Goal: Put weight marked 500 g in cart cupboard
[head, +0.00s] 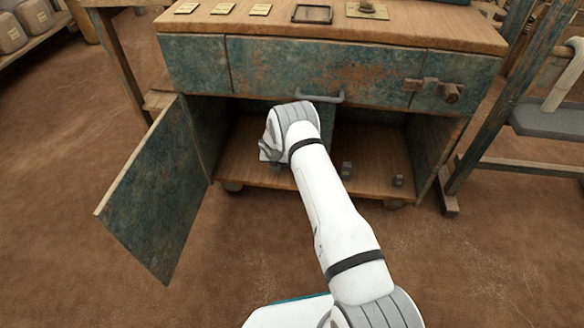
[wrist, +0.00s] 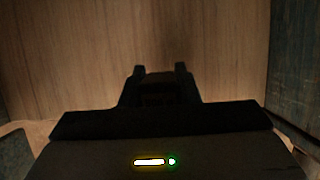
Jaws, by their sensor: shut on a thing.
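The cart (head: 270,28) has a wooden top and worn teal panels. The door (head: 160,190) of its cupboard, at the left, stands wide open. My gripper (head: 270,158) reaches into the left, cupboard side, low above the wooden floor. In the wrist view my gripper (wrist: 160,72) is a dark outline, shut on a small dark weight (wrist: 157,86) between the fingers. The weight's mark is too dark to read. In the head view a small grey piece (head: 278,168) shows below my gripper. Whether the weight touches the floor I cannot tell.
Two small grey weights (head: 346,170) (head: 398,181) stand in the open bay right of the divider (head: 327,122). A drawer handle (head: 320,97) juts out above my wrist.

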